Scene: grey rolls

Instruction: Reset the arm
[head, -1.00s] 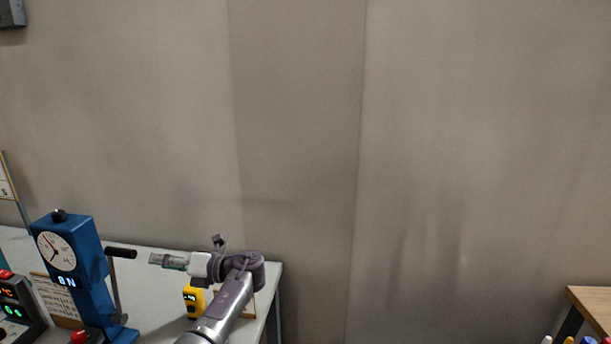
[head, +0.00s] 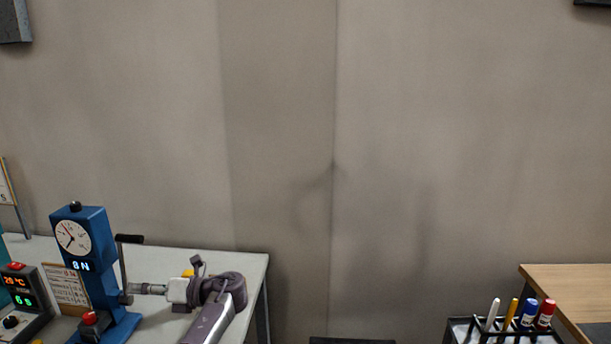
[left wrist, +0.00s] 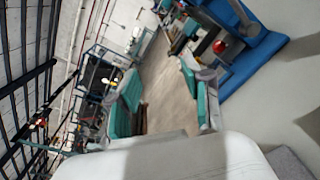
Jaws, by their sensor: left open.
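My left arm reaches in from below in the head view. Its gripper (head: 148,288) points left and is open and empty. Its fingertips are close beside the lever (head: 123,268) of a blue gauge stand (head: 95,255); I cannot tell if they touch. The lever is upright with a black handle (head: 129,239) on top. The stand has a white dial and a display reading 8 N. In the left wrist view, the two teal-padded fingers of the gripper (left wrist: 165,100) are spread apart, with part of the blue stand (left wrist: 245,45) at upper right. My right gripper is not in view.
A white table (head: 215,262) carries the stand, a control box (head: 22,295) with lit digits, a printed card (head: 65,284) and a yellow item (head: 188,273) partly behind my gripper. At right are a marker holder (head: 500,330) and a wooden table (head: 565,280). A bare wall stands behind.

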